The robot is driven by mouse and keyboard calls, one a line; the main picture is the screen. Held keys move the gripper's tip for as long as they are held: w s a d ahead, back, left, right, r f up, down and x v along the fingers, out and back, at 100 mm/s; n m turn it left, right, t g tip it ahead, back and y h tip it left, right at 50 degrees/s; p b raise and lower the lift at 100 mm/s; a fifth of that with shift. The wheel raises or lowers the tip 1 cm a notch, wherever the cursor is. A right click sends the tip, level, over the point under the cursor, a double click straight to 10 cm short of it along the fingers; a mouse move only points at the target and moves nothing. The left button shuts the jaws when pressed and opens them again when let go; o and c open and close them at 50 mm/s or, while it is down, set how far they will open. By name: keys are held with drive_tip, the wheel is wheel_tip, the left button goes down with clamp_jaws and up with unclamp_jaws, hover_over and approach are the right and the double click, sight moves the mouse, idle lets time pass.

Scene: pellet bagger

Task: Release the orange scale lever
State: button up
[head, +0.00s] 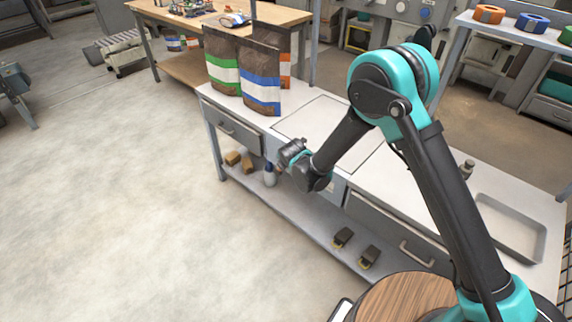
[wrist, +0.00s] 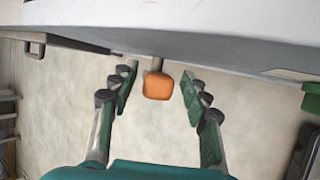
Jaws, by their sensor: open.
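The orange scale lever (wrist: 158,86) shows in the wrist view as an orange knob on a short grey stem under the bench edge. My gripper (wrist: 158,90) is open, with one finger on each side of the knob and a visible gap to both. I cannot tell whether the knob lies at the depth of the fingertips. In the head view my gripper (head: 285,160) is at the front face of the white bench (head: 430,170), and the lever is hidden there.
Bags with green (head: 224,62) and blue (head: 261,80) bands stand on the bench's far left end. A drawer handle (wrist: 36,46) projects at the left in the wrist view. Open floor lies left.

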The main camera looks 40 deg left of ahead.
drive_tip(key=v, duration=1.2)
idle(0.6)
drive_tip(key=w+d+r+m, duration=0.1)
drive_tip(key=w+d+m, duration=0.1)
drive_tip(key=d, duration=0.3)
drive_tip(key=w+d+r+m+h, duration=0.1)
drive_tip(key=w+d+r+m, duration=0.1)
drive_tip(key=w+d, duration=0.2)
drive_tip(key=w+d+r+m, duration=0.2)
drive_tip(key=w+d, duration=0.2)
drive_tip(key=d, duration=0.1)
drive_tip(key=shift+w+d+r+m+t+h, duration=0.1)
drive_tip(key=shift+w+d+m+t+h, duration=0.2)
drive_tip(key=shift+w+d+m, duration=0.1)
drive_tip(key=w+d+r+m+h, duration=0.1)
drive_tip(key=w+d+r+m, duration=0.15)
drive_tip(key=d+m, duration=0.85)
drive_tip(key=w+d+r+m+h, duration=0.1)
drive_tip(key=d+r+m, duration=0.15)
drive_tip(key=d, duration=1.65)
drive_tip(key=s+d+f+m+h, duration=0.1)
drive_tip(key=s+d+m, duration=0.5)
drive_tip(key=d, duration=0.4)
drive_tip(key=s+d+f+m+g, duration=0.1)
drive_tip(key=s+d+m, duration=0.6)
drive_tip(key=d, duration=0.2)
drive_tip(key=shift+s+d+h, duration=0.25)
drive_tip(key=shift+d+h, duration=0.1)
drive_tip(key=shift+h, duration=0.05)
